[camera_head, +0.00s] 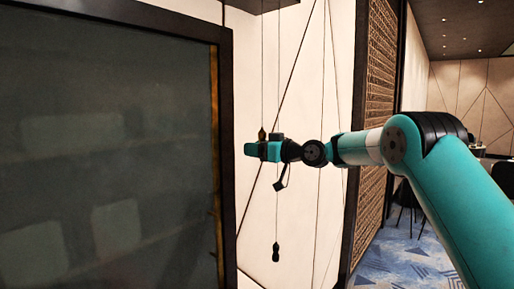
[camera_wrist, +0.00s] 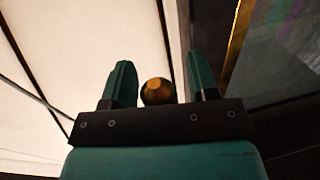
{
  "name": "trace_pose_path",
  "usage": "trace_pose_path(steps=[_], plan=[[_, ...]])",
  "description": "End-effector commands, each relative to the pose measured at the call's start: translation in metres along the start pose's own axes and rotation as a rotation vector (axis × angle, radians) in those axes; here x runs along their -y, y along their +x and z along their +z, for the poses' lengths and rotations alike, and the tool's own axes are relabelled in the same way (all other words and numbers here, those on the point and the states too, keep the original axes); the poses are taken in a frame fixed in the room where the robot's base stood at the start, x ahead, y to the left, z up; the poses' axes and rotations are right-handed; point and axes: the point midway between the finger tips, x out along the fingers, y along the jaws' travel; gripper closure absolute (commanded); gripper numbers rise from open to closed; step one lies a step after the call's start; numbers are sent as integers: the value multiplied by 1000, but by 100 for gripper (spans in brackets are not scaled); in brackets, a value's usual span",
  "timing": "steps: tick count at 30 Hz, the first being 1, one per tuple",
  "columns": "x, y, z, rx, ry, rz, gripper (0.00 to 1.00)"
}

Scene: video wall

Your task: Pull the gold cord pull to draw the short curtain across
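The gold cord pull (camera_head: 262,134) hangs on a thin cord in front of the pale wall panel. In the head view its upper part shows just above my gripper (camera_head: 256,150), which covers the rest. In the wrist view the gold cord pull (camera_wrist: 157,92) sits between the two teal fingers of my gripper (camera_wrist: 160,85). The fingers stand apart, with a narrow gap on each side of the pull, clearer on the right. I cannot make out a short curtain in either view.
A second, dark pull (camera_head: 276,252) hangs lower on another cord, beneath my gripper. A large dark framed screen (camera_head: 110,150) fills the left. A woven brown panel (camera_head: 378,120) stands to the right, with open carpeted floor (camera_head: 400,255) beyond.

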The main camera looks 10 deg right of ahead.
Motion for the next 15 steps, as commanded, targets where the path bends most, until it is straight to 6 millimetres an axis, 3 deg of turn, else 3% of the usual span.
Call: trace_pose_path(steps=[1, 7, 15], plan=[[0, 0, 0, 0, 0, 0, 55], [0, 0, 0, 0, 0, 0, 100], [0, -1, 4, 0, 0, 0, 100]])
